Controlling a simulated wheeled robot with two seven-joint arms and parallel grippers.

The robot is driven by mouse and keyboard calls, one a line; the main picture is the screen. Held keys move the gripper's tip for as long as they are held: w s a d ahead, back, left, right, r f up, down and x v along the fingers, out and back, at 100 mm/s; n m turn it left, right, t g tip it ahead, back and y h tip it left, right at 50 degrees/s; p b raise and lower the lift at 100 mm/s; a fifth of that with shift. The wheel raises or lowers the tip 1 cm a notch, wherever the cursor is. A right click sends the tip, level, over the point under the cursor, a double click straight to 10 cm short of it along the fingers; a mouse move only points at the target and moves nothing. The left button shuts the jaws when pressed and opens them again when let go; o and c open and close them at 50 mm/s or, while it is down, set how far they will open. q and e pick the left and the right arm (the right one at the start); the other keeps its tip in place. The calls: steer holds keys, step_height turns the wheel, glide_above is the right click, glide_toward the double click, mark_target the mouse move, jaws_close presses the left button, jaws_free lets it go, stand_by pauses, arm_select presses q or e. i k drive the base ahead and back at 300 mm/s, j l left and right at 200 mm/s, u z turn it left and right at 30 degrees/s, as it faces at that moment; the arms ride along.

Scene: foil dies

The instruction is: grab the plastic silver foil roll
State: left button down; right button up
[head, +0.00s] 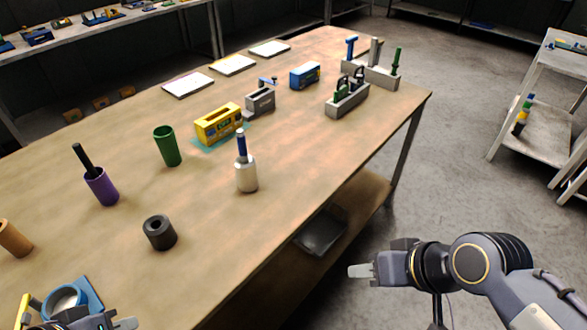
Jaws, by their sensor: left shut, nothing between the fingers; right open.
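I cannot tell for certain which object is the silver foil roll. A short dark grey roll (160,233) with a hole in its top stands upright near the table's front edge. A pale ring-shaped roll (62,301) sits in a blue holder (90,292) at the bottom left, partly cut off by the frame. My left gripper (124,323) is at the bottom edge, just right of the blue holder, mostly out of frame; it is shut and empty. My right gripper (360,271) is open and empty, off the table's front edge over the floor.
On the wooden table (215,270) stand a silver bottle with a blue top (246,174), a green cup (167,146), a purple cup with a black rod (101,187), a yellow box (219,125) and tool holders (347,100). A lower shelf (345,205) holds a dark tray.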

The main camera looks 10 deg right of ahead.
mark_target(247, 174)
steer(key=u, duration=0.85)
steer(key=l+u, duration=0.9)
steer(key=l, duration=0.15)
